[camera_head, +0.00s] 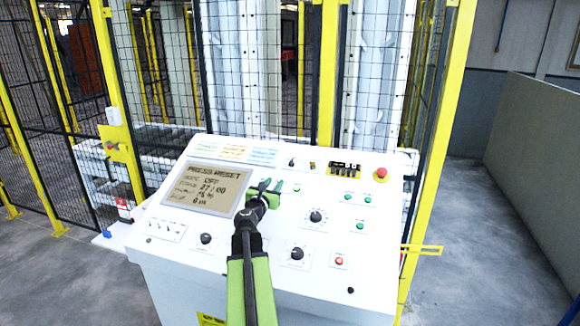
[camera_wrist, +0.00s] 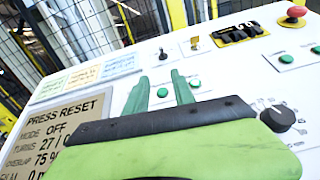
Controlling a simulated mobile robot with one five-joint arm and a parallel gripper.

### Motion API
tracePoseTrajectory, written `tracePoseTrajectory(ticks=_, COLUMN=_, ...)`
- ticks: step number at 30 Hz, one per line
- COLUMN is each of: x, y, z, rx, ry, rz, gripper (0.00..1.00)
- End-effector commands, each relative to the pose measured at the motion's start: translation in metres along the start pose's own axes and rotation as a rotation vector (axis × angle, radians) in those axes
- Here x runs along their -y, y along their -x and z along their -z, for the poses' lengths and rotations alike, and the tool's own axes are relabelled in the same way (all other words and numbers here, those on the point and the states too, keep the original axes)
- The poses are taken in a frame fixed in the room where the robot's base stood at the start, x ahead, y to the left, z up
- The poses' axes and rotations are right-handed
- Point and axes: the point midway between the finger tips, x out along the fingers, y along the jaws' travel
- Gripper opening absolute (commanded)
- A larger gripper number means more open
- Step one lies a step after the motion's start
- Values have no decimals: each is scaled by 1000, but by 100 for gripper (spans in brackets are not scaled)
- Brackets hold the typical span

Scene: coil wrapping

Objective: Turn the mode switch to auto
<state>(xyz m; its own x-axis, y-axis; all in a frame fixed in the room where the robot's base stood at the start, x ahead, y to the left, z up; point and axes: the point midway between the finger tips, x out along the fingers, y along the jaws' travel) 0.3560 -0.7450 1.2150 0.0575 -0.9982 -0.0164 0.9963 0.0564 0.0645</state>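The display (camera_head: 212,187) on the white control panel reads "PRESS RESET" and shows the mode as OFF; it also shows in the wrist view (camera_wrist: 62,130). I cannot read which control is the mode switch. A small black selector (camera_head: 292,162) sits near the panel's top edge, and in the wrist view (camera_wrist: 163,54) it lies beyond my fingertips. A black dial (camera_head: 316,216) with a marked scale is right of my gripper; it shows in the wrist view (camera_wrist: 278,118). My gripper (camera_head: 270,185) is open and empty above the panel, right of the display, its green fingers apart (camera_wrist: 158,77).
A red emergency button (camera_head: 381,174) is at the panel's top right, beside a black-and-yellow block (camera_head: 344,169). Several green buttons (camera_head: 360,226) and more black dials (camera_head: 297,253) surround my arm. Yellow-framed mesh fencing (camera_head: 325,80) stands behind the panel. Open floor (camera_head: 480,240) lies right.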

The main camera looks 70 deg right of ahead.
Motion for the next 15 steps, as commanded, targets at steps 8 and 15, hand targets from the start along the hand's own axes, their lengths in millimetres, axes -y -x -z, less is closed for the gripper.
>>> tracePoseTrajectory(ticks=8, x=10, y=-14, z=-5, rx=17, ry=69, rz=-2, gripper=31)
tracePoseTrajectory(ticks=15, x=9, y=-67, z=-6, rx=16, ry=65, rz=0, gripper=31)
